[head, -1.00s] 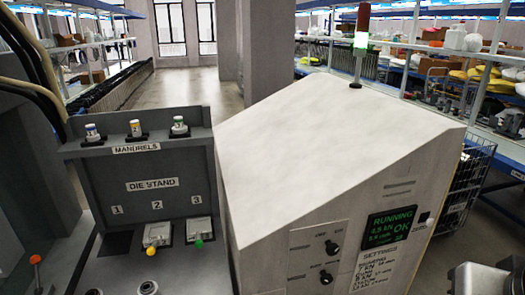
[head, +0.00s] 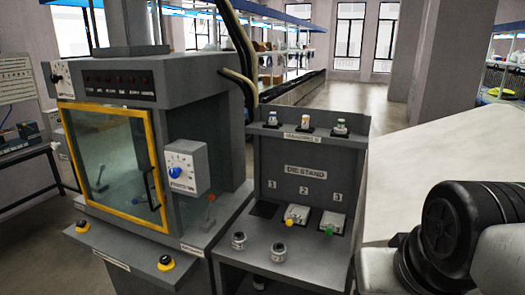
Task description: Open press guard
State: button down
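The press (head: 150,75) is a grey machine in the left half of the head view. Its guard (head: 156,180) is a clear pane in a yellow frame on the press front. The guard looks shut, with its frame flush against the press opening. A dark upright handle (head: 151,190) shows near the frame's right edge. Part of my arm, a black rounded joint and pale links, fills the lower right corner. My gripper's fingers are not in view, so its opening cannot be seen.
A control box with a blue knob (head: 175,172) juts out right of the guard. Yellow-ringed buttons (head: 166,263) sit on the ledge below. The die stand (head: 305,180) with mandrels stands right of the press. A pale cabinet top (head: 440,160) lies further right, behind my arm.

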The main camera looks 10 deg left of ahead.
aim_at(145, 115)
jog(key=u, duration=0.75)
jog(key=l+z, duration=0.1)
jog(key=z, duration=0.35)
jog(key=l+z, duration=0.1)
jog(key=z, duration=0.35)
jog(key=l+z, duration=0.1)
jog(key=z, duration=0.4)
jog(key=l+z, duration=0.15)
jog(key=z, duration=0.75)
jog(key=u, duration=2.75)
jog(key=i+j+u, duration=0.25)
jog(key=u, duration=0.25)
jog(key=i+j, duration=0.2)
jog(key=i, duration=0.35)
jog(key=i+j+u, duration=0.1)
jog(key=i, duration=0.5)
jog(key=j, duration=0.1)
